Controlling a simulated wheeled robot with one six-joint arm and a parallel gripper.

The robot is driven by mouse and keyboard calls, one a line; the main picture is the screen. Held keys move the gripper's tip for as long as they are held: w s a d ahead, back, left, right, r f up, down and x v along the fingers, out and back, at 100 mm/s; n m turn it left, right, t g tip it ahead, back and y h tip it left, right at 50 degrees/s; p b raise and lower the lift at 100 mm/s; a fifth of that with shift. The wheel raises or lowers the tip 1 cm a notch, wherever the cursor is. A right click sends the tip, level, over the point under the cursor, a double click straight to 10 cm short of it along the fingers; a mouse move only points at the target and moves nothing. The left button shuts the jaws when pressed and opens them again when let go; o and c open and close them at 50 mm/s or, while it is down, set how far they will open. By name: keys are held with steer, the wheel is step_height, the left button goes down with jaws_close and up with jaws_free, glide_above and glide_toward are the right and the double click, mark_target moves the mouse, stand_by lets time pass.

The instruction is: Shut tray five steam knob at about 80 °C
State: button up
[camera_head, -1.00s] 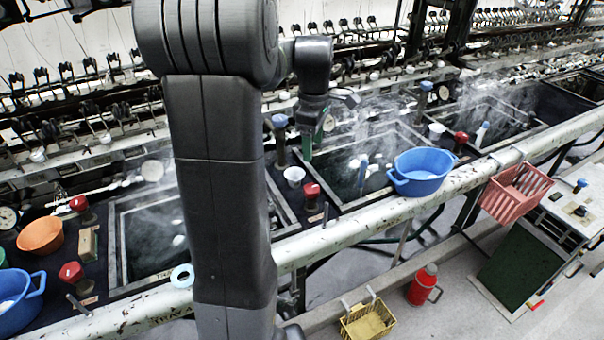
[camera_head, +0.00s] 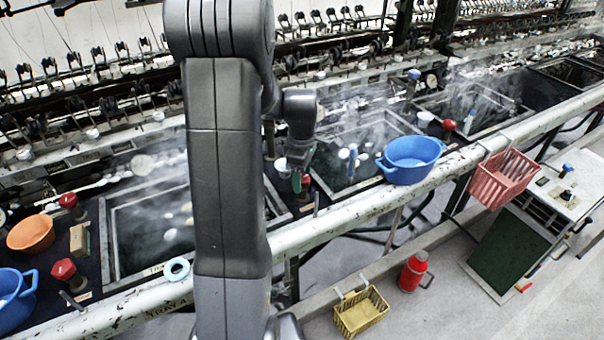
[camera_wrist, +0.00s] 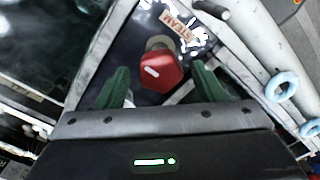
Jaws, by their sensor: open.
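A red steam knob (camera_wrist: 160,72) with a white mark on its top fills the middle of the wrist view, beside a "STEAM" label (camera_wrist: 178,26). My gripper (camera_wrist: 160,80) is open, with its green fingers on either side of the knob; I cannot tell whether they touch it. In the head view my gripper (camera_head: 298,178) points down at this knob (camera_head: 306,181), which it partly hides, by the left corner of the middle steaming basin (camera_head: 340,187). No tray number is legible there, and no temperature reading can be made out.
Other red knobs stand at left (camera_head: 64,270) and right (camera_head: 449,125). A blue tub (camera_head: 412,160) sits on the white front rail (camera_head: 335,222). A light blue ring (camera_head: 177,269) lies on the left stretch. Reeling gear lines the back.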

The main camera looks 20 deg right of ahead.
steer(key=shift+c, duration=0.4)
steer(key=c, duration=0.9)
steer(key=shift+m, duration=0.4)
steer(key=m, duration=0.3)
steer(key=shift+m, duration=0.3)
steer(key=m, duration=0.4)
steer(key=shift+m, duration=0.3)
steer(key=m, duration=0.4)
steer(key=shift+b, duration=0.3)
steer(key=shift+m, duration=2.3)
